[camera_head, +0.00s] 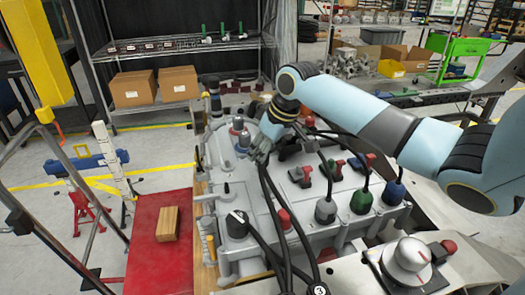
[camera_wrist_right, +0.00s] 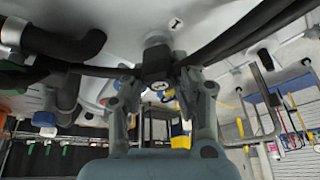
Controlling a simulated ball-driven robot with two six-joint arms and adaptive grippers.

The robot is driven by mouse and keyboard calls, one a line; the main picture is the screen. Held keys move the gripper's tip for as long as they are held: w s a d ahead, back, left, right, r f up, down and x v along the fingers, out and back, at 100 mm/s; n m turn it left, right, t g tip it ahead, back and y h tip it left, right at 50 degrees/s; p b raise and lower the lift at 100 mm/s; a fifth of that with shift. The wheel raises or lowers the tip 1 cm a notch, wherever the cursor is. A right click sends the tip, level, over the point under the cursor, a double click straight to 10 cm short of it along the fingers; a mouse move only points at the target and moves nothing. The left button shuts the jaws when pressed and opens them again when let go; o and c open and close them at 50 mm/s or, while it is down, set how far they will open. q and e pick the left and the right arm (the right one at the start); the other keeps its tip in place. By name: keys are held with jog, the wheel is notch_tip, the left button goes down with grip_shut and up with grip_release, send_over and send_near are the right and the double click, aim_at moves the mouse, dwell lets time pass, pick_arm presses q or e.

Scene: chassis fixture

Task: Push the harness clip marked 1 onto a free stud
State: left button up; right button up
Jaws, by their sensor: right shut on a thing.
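My right gripper (camera_head: 260,148) is over the far left part of the grey chassis fixture (camera_head: 262,195). Black cable runs out from both sides of the clip. A short pale stud-like post (camera_wrist_right: 157,40) shows right behind the clip; I cannot tell if they touch. Another round mark, which looks like a 3, is on a black clip (camera_head: 319,290) at the front cables. My left gripper is not in view.
Black cables (camera_head: 275,215) cross the fixture. Grey, green (camera_head: 361,200) and blue (camera_head: 393,192) connectors and several red-topped parts stand on its right side. A red table (camera_head: 160,243) with a wooden block (camera_head: 168,223) is on the left.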

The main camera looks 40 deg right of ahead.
jog(key=shift+f, duration=0.55)
jog(key=o, duration=0.9)
jog(key=shift+r, duration=0.1)
notch_tip(320, 180, up, 6)
jog(key=p, duration=0.6)
